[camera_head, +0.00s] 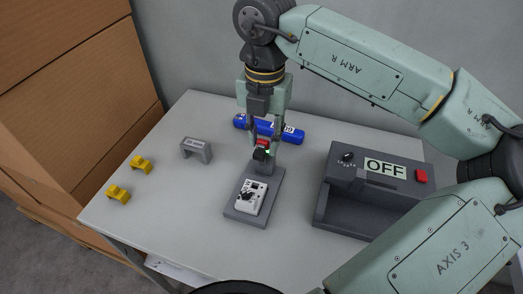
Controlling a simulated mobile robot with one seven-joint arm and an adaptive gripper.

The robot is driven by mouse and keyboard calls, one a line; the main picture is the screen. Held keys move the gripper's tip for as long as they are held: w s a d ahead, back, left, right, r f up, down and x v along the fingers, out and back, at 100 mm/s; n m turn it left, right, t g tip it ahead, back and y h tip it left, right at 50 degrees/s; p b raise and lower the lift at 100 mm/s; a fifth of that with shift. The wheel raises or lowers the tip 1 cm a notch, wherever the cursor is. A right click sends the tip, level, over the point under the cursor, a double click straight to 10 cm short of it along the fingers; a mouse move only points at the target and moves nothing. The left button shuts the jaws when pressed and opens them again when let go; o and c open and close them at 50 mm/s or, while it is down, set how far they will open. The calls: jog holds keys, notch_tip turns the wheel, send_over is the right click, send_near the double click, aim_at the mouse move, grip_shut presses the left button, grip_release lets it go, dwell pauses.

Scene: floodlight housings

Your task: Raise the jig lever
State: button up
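The jig (232,212) is a dark grey base plate on the table, with a white housing (250,197) lying in it. A black part sits on the housing. A small red and black piece (261,149), perhaps the lever's handle, stands up at the jig's back end. My gripper (265,148) points down over that back end, with its fingers right at the red and black piece. I cannot tell whether the fingers grip it or only flank it. The lever's pivot is hidden by the gripper.
A blue cylinder (290,133) lies behind my gripper. A grey bracket (196,149) and two yellow pieces (118,194) are at the left. A dark grey box (329,178) with a knob, an "OFF" sign and a red button stands at the right. Cardboard boxes (75,100) are beyond the left edge.

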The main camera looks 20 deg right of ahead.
jog(key=c, duration=0.5)
jog(key=shift+o, duration=0.2)
jog(key=shift+w+d+f+b, duration=0.2)
jog(key=shift+w+d+b, duration=0.1)
jog(key=shift+b, duration=1.75)
dwell(1.2)
jog(key=shift+r, duration=0.1)
jog(key=o, duration=0.6)
jog(key=shift+a, duration=0.1)
